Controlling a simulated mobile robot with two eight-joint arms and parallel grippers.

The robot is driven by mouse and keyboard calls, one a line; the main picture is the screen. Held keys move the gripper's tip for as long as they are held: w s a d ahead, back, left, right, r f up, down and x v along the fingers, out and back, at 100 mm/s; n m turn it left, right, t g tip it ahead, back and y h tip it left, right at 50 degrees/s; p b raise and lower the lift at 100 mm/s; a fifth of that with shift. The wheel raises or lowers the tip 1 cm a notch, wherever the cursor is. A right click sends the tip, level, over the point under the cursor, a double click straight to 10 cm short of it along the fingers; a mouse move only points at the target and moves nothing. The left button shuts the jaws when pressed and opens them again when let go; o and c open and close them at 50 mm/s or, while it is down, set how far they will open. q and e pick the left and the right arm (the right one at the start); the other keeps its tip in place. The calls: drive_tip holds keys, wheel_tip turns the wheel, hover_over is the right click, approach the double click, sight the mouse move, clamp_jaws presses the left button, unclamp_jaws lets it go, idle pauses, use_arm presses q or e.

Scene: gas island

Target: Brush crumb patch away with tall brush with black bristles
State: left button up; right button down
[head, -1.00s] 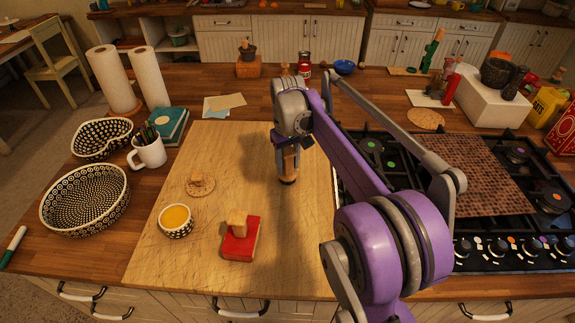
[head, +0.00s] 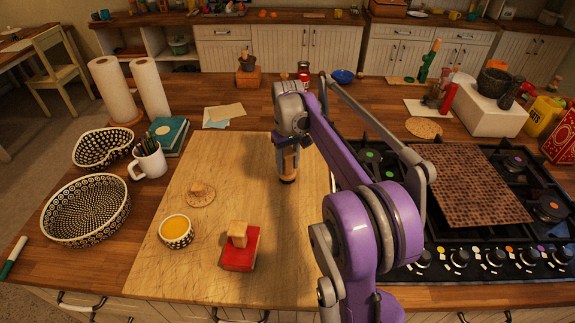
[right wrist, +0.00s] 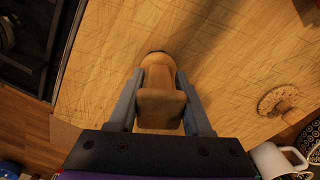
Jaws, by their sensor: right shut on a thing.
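My right gripper (head: 286,138) is shut on the tall brush (head: 288,164), which it holds upright over the right part of the wooden board (head: 215,285). The brush has a light wooden handle and a dark lower end. In the right wrist view the handle (right wrist: 160,105) sits between the two grey fingers of the gripper (right wrist: 161,88). Whether the bristles touch the board I cannot tell. I cannot make out a crumb patch on the board. My left gripper is out of view.
On the board are a red block with a wooden grip (head: 240,252), a small bowl of yellow liquid (head: 176,231) and a round cork piece (head: 200,195). A gas hob (head: 470,258) bearing a brown textured sheet (head: 465,185) lies right. The board's middle is clear.

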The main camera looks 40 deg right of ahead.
drive_tip(key=shift+w+d+p, duration=0.35)
drive_tip(key=shift+w+d, duration=0.55)
drive_tip(key=shift+w, duration=0.2)
drive_tip(key=shift+s+a+f+b, duration=0.1)
drive_tip(key=shift+s+a+b, duration=0.3)
drive_tip(key=shift+s+a, duration=1)
drive_tip(key=shift+s, duration=0.25)
drive_tip(key=shift+s+a, duration=0.35)
drive_tip(key=shift+s, duration=0.05)
drive_tip(key=shift+s+a+b, duration=0.25)
drive_tip(key=shift+s+a, duration=0.8)
drive_tip(key=shift+s, duration=0.25)
drive_tip(key=shift+s+a+b, duration=0.2)
drive_tip(key=shift+s+a, duration=0.85)
drive_tip(key=shift+s, duration=0.2)
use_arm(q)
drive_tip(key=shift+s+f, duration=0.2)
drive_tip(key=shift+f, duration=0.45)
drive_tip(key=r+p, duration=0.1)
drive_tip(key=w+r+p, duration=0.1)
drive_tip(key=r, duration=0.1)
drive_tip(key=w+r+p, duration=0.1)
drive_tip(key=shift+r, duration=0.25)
use_arm(e)
wheel_tip(320, 180, up, 6)
drive_tip(key=shift+w, duration=0.15)
